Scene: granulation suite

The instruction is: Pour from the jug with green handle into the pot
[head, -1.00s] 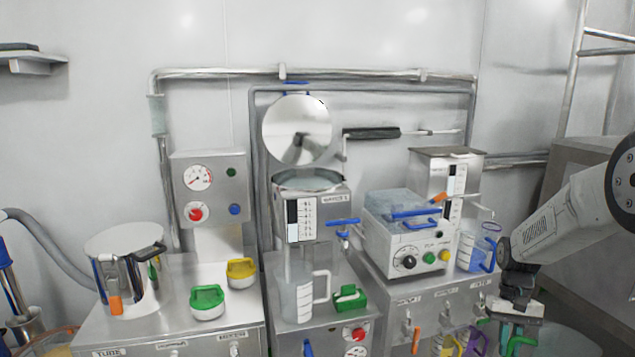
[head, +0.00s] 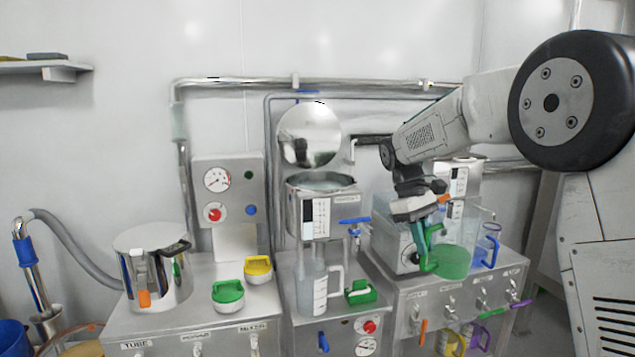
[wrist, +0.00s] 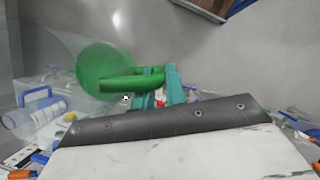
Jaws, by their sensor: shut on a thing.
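A steel pot (head: 150,270) with a dark side handle and an orange clip stands on the left cabinet, well left of my gripper.
Green (head: 228,296) and yellow (head: 258,270) lidded items stand right of the pot. A clear white-handled jug (head: 312,285) stands under a steel vessel (head: 320,186) with a blue-handled tap. A blue-handled jug (head: 488,246) stands at right. Coloured handles hang along the cabinet front.

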